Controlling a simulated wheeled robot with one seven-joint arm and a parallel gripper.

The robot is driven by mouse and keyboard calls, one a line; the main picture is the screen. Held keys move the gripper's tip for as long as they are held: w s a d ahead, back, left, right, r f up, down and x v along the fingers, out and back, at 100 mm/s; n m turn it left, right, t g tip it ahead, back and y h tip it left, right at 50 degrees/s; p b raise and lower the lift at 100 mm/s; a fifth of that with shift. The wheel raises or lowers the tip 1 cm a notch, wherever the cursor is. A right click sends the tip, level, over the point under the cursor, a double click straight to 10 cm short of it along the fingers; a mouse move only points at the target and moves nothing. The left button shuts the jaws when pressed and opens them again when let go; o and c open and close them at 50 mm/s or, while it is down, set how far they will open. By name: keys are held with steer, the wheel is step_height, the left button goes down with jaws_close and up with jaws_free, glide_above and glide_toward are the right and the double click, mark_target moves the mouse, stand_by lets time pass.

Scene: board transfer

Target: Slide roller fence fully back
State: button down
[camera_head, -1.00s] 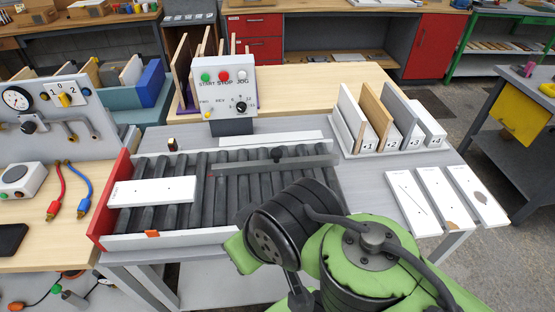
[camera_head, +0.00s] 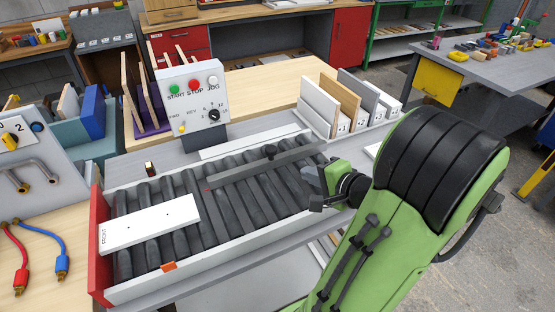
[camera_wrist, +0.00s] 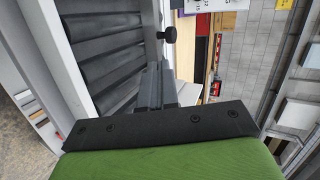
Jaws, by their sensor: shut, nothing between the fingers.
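The roller fence (camera_head: 238,174) is a long grey bar lying lengthwise over the dark rollers, in their rear half, with rollers visible behind it. Its black knob (camera_head: 269,151) stands up near its middle and also shows in the wrist view (camera_wrist: 170,34). My gripper (camera_head: 314,183) is at the right end of the roller bed, in front of the fence's right end and apart from the knob. In the wrist view my grey fingers (camera_wrist: 157,84) are together and empty, pointing towards the knob. Whether a finger touches the bar cannot be told.
A white board (camera_head: 150,224) lies on the left rollers. A red end plate (camera_head: 100,245) and white front rail (camera_head: 215,255) bound the bed. A control box (camera_head: 194,95) stands behind it. Upright boards (camera_head: 318,107) stand in a rack at the back right.

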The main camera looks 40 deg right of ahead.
mark_target(275, 154)
steer(key=shift+s+d+m, duration=0.25)
steer(key=shift+d+m, duration=0.05)
steer(key=shift+d, duration=0.2)
steer(key=x, duration=0.4)
steer(key=r+x, duration=0.1)
steer(key=x, duration=0.8)
steer(key=shift+w+d+p, duration=0.15)
steer(key=shift+w+p, duration=0.25)
steer(key=shift+w, duration=0.3)
